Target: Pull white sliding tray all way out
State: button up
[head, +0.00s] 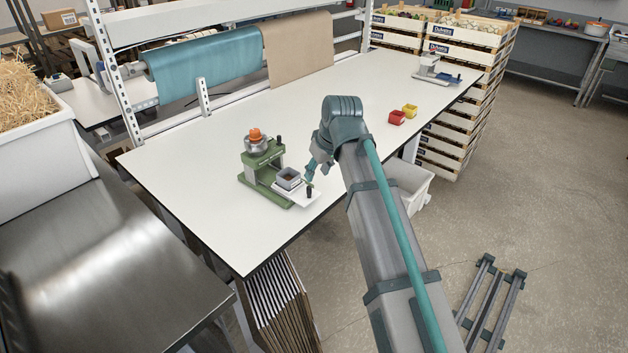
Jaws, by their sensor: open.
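A green machine (262,166) with an orange knob on top stands on the white table, left of my arm. Its white sliding tray (304,196) sticks out at the lower right side. A grey square container (289,179) sits at the inner part of the tray, and a small dark upright handle (309,191) stands near its outer end. My gripper (309,180) is open, just above and beside the dark handle. I cannot tell whether the fingers touch the handle.
The white table (210,150) is mostly clear. A second machine (432,72) stands at the far right end. Teal (205,65) and brown (298,45) sheets hang at the back. A steel counter (90,250) is at left.

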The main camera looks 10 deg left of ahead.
jog(key=shift+v, duration=1.1)
jog(key=shift+w, duration=0.1)
jog(key=s+d+f+m+g+h, duration=0.15)
jog(key=s+d+f, duration=0.35)
jog(key=f, duration=0.8)
jog(key=s+d+f+m+g, duration=0.1)
jog(key=s+d+f+m, duration=0.15)
jog(key=d+f, duration=0.75)
jog(key=s+d+f+m+g+h, duration=0.1)
jog(key=s+d+f+m, duration=0.2)
jog(key=f, duration=1.4)
jog(key=s+d+f+g, duration=0.1)
jog(key=s+d+f, duration=0.3)
jog(key=s+f, duration=0.25)
jog(key=s+d+f+g, duration=0.1)
jog(key=s+d+f, duration=0.4)
jog(key=s, duration=0.3)
jog(key=s+d+f+m+g, duration=0.1)
jog(key=s+d+f+g, duration=0.1)
jog(key=s, duration=0.8)
jog(key=s+d+f+m+g, duration=0.1)
jog(key=s+d+f, duration=0.3)
jog(key=s, duration=0.6)
notch_tip(320, 180, down, 2)
jog(key=shift+s+f+m+g+h, duration=0.1)
jog(key=shift+s+m+g+h, duration=0.25)
jog(key=shift+g, duration=0.3)
